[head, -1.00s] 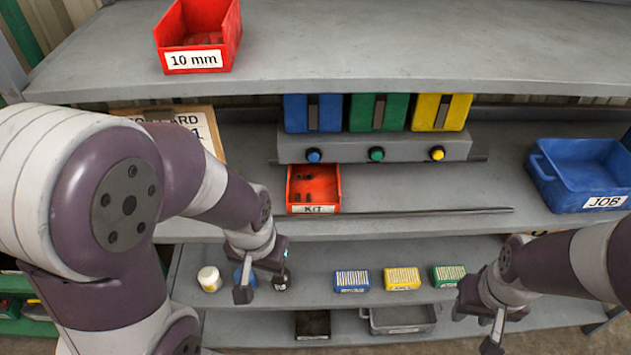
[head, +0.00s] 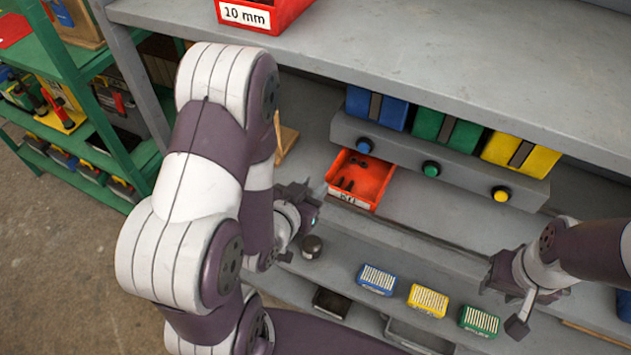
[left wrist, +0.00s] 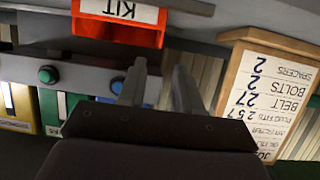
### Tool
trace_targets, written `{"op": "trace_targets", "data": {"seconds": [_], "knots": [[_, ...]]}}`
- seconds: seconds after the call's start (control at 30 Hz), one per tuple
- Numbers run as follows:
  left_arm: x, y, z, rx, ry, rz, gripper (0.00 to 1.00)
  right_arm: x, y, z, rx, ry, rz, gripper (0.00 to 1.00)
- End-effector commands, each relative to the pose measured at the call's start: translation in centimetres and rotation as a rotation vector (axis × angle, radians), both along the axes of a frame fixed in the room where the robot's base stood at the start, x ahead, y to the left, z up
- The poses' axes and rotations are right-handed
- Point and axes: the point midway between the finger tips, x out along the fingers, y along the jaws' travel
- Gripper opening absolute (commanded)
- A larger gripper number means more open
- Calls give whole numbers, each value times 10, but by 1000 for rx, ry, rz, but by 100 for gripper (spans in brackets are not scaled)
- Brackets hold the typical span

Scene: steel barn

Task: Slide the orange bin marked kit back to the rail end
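The orange bin marked KIT (head: 372,184) sits on the middle shelf at the left end of a thin dark rail (head: 435,240). Small dark parts lie in it. Its label shows upside down in the left wrist view, where the bin (left wrist: 88,28) is at the top. My left gripper (head: 303,200) is just left of the bin, apart from it. In the left wrist view its two fingers (left wrist: 158,88) stand apart with nothing between them. My right gripper (head: 505,302) hangs at the right, in front of the lower shelf, its fingers apart and empty.
A grey unit with blue, green and yellow bins (head: 446,131) and coloured knobs stands behind and right of the KIT bin. A list board (left wrist: 262,105) is near my left gripper. The shelf above (head: 440,62) overhangs. Blue, yellow and green boxes (head: 428,300) are below.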

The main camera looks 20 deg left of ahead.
Motion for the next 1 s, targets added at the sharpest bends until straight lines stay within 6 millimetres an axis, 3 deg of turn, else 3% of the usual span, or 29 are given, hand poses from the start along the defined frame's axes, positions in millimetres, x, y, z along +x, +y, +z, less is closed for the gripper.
{"op": "trace_targets", "data": {"seconds": [0.3,0.43,1.0], "knots": [[1,0,0,0,-4,0,34,0,0,0,0,0,0,38],[11,-1,-3,-1,-4,-2,34,0,0,3,0,0,0,38],[104,-8,-41,-1,-3,-1,34,0,0,26,0,0,0,38]]}}
